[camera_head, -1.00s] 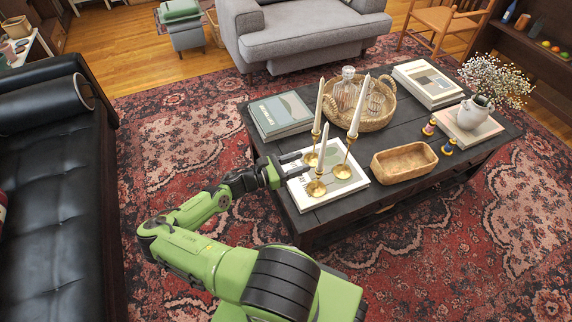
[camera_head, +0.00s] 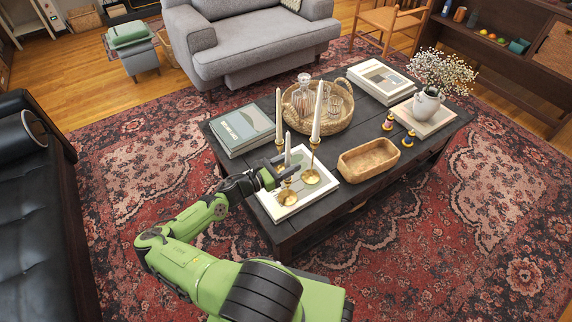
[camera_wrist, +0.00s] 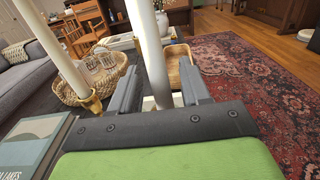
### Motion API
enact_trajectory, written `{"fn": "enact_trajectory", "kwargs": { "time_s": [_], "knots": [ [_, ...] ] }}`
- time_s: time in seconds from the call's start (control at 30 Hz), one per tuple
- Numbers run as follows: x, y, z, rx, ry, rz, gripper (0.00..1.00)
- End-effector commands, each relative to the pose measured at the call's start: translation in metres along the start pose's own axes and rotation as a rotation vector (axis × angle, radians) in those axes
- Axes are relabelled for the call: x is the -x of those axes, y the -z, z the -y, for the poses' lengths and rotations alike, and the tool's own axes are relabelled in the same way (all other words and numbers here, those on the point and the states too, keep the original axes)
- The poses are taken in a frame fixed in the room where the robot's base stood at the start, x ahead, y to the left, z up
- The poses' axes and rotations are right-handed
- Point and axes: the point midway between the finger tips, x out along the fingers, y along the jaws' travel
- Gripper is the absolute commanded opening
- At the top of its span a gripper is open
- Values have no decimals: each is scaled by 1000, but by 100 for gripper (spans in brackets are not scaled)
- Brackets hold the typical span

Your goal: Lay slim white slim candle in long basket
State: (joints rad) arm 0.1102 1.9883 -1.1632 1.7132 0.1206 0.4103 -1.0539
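Three white candles stand upright in brass holders on a white book at the near left of the coffee table. They are the left candle (camera_head: 278,113), the right candle (camera_head: 317,112) and the front candle (camera_head: 287,150). My gripper (camera_head: 284,164) is at the front candle, low near its brass holder (camera_head: 288,195). In the wrist view a white candle (camera_wrist: 152,50) stands between my open fingers (camera_wrist: 158,88), with small gaps showing beside it. Another candle (camera_wrist: 48,45) is outside the left finger. The long basket (camera_head: 368,160), oblong and tan, is right of the candles and looks empty.
A round wicker tray (camera_head: 340,120) with glassware is behind the candles. Green-grey books (camera_head: 242,128) lie to the left. Dark tabletop (camera_head: 345,205) is bare before the basket.

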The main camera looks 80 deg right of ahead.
Motion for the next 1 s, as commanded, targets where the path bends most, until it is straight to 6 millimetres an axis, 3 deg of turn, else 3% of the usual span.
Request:
{"fn": "enact_trajectory", "kwargs": {
  "time_s": [0.03, 0.3, 1.0],
  "knots": [
    [0, 0, 0, 0, 0, 0, 39],
    [0, 0, 0, 0, 0, 0, 0],
    [0, -20, 0, -1, 1, 1, 0]
  ]
}}
